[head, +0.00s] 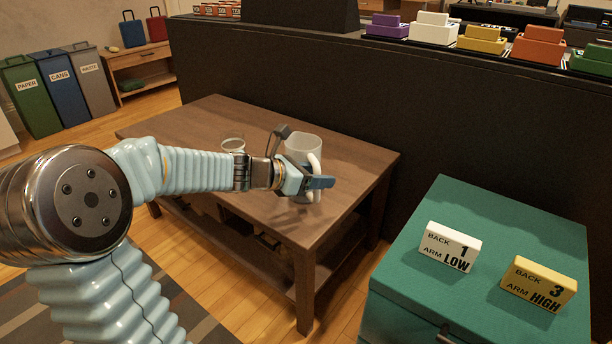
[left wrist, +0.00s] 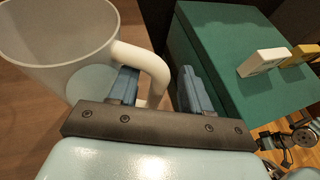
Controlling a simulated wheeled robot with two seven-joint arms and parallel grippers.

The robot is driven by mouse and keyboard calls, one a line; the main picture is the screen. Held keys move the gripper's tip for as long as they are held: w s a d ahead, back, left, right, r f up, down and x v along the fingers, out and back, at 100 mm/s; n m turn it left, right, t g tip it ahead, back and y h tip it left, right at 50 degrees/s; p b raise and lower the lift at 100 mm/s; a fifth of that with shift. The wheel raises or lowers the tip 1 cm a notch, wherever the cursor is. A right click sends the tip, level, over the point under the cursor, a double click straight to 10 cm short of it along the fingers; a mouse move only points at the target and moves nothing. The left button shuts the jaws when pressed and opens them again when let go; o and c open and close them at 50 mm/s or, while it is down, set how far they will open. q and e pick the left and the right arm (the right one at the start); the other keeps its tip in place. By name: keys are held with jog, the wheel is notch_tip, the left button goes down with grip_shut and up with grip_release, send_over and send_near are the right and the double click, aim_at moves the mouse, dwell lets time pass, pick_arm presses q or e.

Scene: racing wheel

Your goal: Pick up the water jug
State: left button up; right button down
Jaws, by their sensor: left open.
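The water jug (head: 304,146) is a pale, translucent, open-topped vessel with a white handle, upright on the brown wooden table (head: 215,115). In the left wrist view the jug (left wrist: 62,40) fills the upper left, with its handle (left wrist: 152,62) curving to the right. My left gripper (head: 303,162) is open at the jug's handle side and partly covers the jug in the head view. In the left wrist view its blue fingers (left wrist: 158,92) stand apart, with the handle between them. Contact between fingers and handle cannot be told. My right gripper is not in the head view.
A small cup (head: 232,144) stands left of the jug. A green cabinet (head: 480,215) with a white block (head: 450,247) and a yellow block (head: 538,284) is at the right. A dark partition (head: 400,110) runs behind the table. The table's right part is clear.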

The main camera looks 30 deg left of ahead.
pick_arm(q)
jog(key=shift+x, duration=1.05)
grip_shut()
